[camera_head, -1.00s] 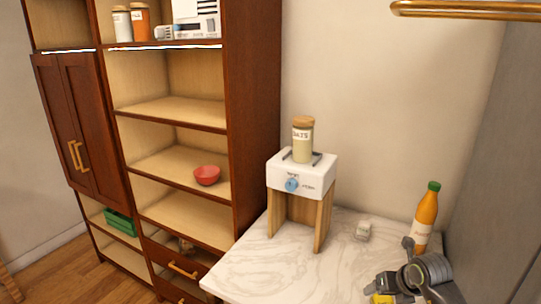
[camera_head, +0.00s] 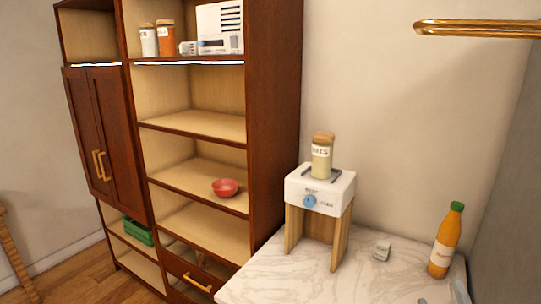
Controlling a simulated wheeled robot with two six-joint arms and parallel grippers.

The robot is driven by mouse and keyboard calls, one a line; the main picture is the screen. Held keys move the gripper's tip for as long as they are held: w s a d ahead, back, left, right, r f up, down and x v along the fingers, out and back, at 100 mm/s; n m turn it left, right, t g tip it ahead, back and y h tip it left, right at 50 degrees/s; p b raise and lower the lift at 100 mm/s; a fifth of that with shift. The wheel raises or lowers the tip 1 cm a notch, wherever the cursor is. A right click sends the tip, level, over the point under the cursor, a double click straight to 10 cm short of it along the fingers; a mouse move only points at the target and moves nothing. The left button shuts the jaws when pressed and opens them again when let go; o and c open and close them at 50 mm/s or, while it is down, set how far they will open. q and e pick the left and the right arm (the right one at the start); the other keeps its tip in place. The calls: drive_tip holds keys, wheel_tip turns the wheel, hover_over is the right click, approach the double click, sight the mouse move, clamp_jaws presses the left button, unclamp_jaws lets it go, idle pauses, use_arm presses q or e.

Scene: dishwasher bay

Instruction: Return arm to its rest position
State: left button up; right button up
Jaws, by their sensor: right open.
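My right gripper (camera_head: 441,296) shows only in small grey parts at the bottom right edge of the head view, low in front of the marble counter (camera_head: 290,276). Its jaws are open, with nothing seen between them; most of the gripper and its arm are below the frame. An orange bottle with a green cap (camera_head: 444,243) stands upright on the counter above and behind it, apart from it. My left gripper is not in view.
A white device on wooden legs (camera_head: 319,190) bears an oats jar (camera_head: 322,158). A small whitish item (camera_head: 382,249) lies on the counter. A brown shelf unit (camera_head: 272,130) stands left, with a red bowl (camera_head: 225,187) inside. A gold bar handle (camera_head: 478,28) juts in at upper right.

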drive_tip(key=s+d+f+m+g+h, duration=0.4)
drive_tip(key=s+d+f+m+g, duration=0.1)
drive_tip(key=s+f+m+g, duration=0.5)
drive_tip(key=s+a+f+m+g+y, duration=0.1)
drive_tip(key=s+a+f+g+y, duration=0.3)
drive_tip(key=s, duration=0.3)
drive_tip(key=s+a+f+m+g+y, duration=0.1)
drive_tip(key=s+a+f+g+y, duration=0.2)
drive_tip(key=s+f, duration=0.45)
wheel_tip(320, 180, down, 32)
drive_tip(key=s+g+b, duration=0.1)
drive_tip(key=g+b, duration=0.1)
drive_tip(key=b, duration=0.4)
drive_tip(key=s+f+g+b, duration=0.1)
drive_tip(key=s+f+b, duration=0.3)
drive_tip(key=s+f, duration=1)
wheel_tip(320, 180, down, 5)
drive_tip(key=shift+s+a+r+b, duration=0.1)
drive_tip(key=shift+s+a+b, duration=0.2)
drive_tip(key=shift+a+b, duration=0.1)
